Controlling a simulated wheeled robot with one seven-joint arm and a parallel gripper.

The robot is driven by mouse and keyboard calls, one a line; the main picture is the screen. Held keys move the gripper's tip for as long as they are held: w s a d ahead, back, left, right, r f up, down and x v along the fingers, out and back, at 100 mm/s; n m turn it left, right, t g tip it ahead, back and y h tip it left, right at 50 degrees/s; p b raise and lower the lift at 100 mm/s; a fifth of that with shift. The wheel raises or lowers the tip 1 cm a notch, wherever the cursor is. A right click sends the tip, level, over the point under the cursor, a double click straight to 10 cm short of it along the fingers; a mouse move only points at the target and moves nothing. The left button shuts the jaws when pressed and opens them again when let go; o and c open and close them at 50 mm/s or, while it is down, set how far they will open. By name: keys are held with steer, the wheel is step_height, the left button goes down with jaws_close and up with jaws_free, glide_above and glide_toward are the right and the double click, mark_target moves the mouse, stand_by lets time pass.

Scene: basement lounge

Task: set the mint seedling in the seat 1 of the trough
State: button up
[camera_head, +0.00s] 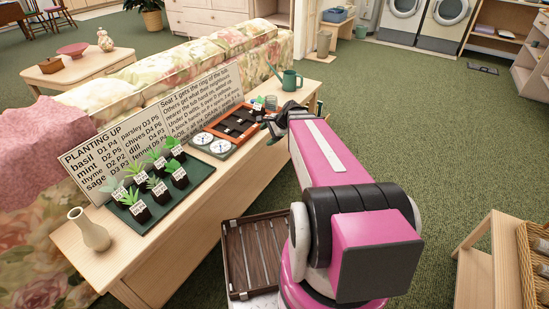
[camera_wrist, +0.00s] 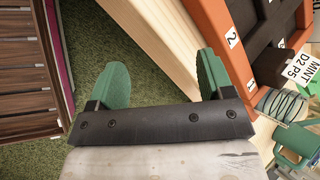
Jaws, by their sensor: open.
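The mint seedling's dark pot (camera_wrist: 268,68) with its "MINT D2 P5" tag (camera_wrist: 300,70) shows at the right of the wrist view, at the end of the orange-rimmed trough (camera_wrist: 213,28). A tagged green seedling (camera_head: 258,103) shows at the far end of the trough (camera_head: 213,129) in the head view. The pot's lower part is hidden, so I cannot tell how it sits. My gripper (camera_wrist: 160,82) is open and empty, its green fingers apart over the console's edge, beside the trough. In the head view my gripper (camera_head: 274,126) is partly hidden by my arm.
Several tagged seedlings stand on a green tray (camera_head: 152,221). Two white dials (camera_head: 211,142) lie between tray and trough. A lettered board (camera_head: 150,130) stands behind. A slatted crate (camera_head: 258,258) is below.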

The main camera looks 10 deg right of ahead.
steer(key=s+f+n+g+h, duration=0.3)
steer(key=s+n+h, duration=0.3)
steer(key=s+n, duration=0.7)
steer(key=shift+s+n+g+h, duration=0.3)
steer(key=shift+s+n+g, duration=0.1)
steer(key=shift+n, duration=0.2)
